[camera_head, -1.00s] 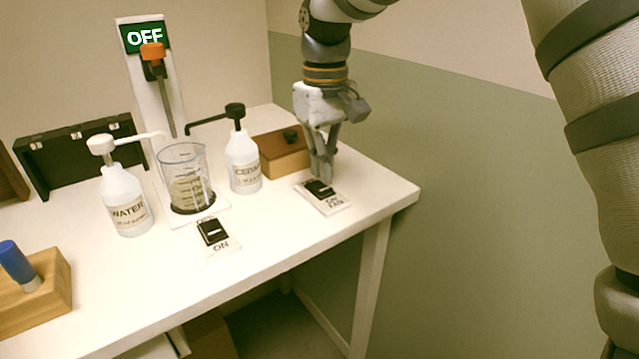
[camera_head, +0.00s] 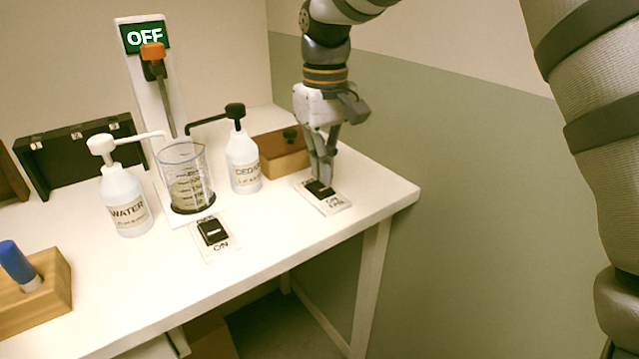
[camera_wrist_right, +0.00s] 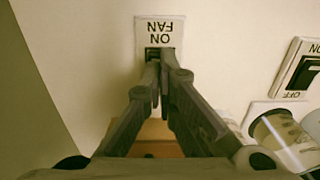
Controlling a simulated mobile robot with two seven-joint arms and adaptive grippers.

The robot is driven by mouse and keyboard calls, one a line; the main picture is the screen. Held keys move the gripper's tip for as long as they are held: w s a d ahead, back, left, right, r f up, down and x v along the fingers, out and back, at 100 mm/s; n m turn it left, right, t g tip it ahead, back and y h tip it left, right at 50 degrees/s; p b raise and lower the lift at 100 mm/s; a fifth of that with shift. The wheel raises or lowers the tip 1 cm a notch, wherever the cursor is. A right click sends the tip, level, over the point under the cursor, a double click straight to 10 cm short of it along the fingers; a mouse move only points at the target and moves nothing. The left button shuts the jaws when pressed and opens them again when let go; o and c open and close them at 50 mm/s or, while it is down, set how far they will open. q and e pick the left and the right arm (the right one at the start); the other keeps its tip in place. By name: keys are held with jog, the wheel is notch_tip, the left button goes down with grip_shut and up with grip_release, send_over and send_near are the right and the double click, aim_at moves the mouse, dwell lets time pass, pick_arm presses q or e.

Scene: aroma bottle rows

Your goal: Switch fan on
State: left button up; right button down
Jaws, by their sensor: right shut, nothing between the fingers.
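The fan switch (camera_head: 331,204) is a white plate with a black rocker, lying on the table's right end. Its label, "ON FAN", shows in the right wrist view (camera_wrist_right: 160,33). My right gripper (camera_head: 321,179) is shut and empty, pointing down with its fingertips at the black rocker. In the right wrist view the fingertips (camera_wrist_right: 159,62) cover most of the rocker, so its position and any contact cannot be told. My left gripper is not in view.
A second switch (camera_head: 213,232) marked "ON" lies left of the fan switch. A glass beaker (camera_head: 186,172), a WATER bottle (camera_head: 124,203), a CEDAR bottle (camera_head: 243,163) and a wooden box (camera_head: 283,156) stand nearby. A stirrer stand's screen (camera_head: 145,37) reads "OFF".

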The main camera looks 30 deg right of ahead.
aim_at(324, 189)
jog(key=shift+f, duration=1.2)
dwell(0.4)
notch_tip(324, 189, up, 4)
jog(key=shift+r, duration=1.55)
